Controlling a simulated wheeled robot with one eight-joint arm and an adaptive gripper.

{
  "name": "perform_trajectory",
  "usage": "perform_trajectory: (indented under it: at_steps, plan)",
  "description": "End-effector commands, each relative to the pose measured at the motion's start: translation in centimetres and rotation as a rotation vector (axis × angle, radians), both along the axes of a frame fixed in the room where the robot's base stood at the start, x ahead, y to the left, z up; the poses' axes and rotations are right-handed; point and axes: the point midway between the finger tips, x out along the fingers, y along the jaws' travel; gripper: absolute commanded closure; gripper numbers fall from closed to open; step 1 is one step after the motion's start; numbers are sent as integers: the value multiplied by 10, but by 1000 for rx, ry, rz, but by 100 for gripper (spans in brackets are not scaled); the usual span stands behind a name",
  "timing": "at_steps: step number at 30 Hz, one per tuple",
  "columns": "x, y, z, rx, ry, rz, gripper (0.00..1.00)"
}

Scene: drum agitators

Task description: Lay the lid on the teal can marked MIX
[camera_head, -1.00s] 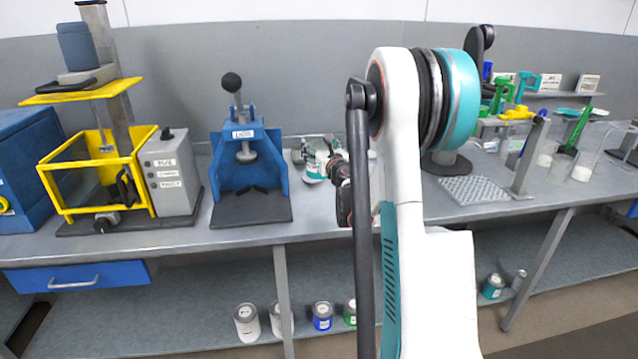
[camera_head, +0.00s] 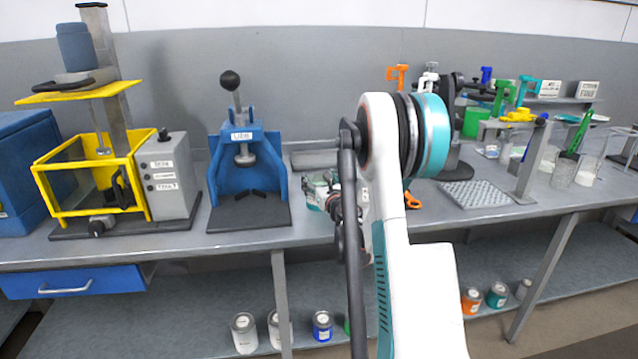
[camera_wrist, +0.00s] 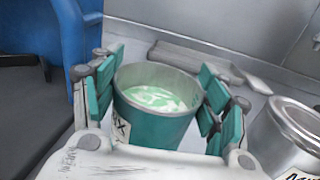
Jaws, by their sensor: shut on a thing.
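The teal can (camera_wrist: 155,131) is open at the top and holds a white and green swirled mix. Its label is partly hidden, with an X showing. My gripper (camera_wrist: 160,100) is shut on the can, with teal finger pads on both sides of it. The can stands close to upright; I cannot tell whether its base touches the bench. In the head view my gripper (camera_head: 330,192) is mostly behind my own arm, right of the blue press. I cannot make out a loose lid in either view.
A silver-rimmed can (camera_wrist: 290,135) stands close right of my gripper in the wrist view. A flat grey tray (camera_wrist: 190,62) lies behind. The blue press (camera_head: 248,180) is on the left. Several cans, including a blue one (camera_head: 322,325), stand on the lower shelf.

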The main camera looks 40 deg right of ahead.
Motion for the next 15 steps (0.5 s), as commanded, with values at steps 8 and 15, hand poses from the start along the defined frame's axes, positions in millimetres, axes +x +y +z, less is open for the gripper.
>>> perform_trajectory:
  at_steps: [8,15]
  plan:
    - [0,0,-2,0,0,0,96]
    - [0,0,-1,0,0,0,12]
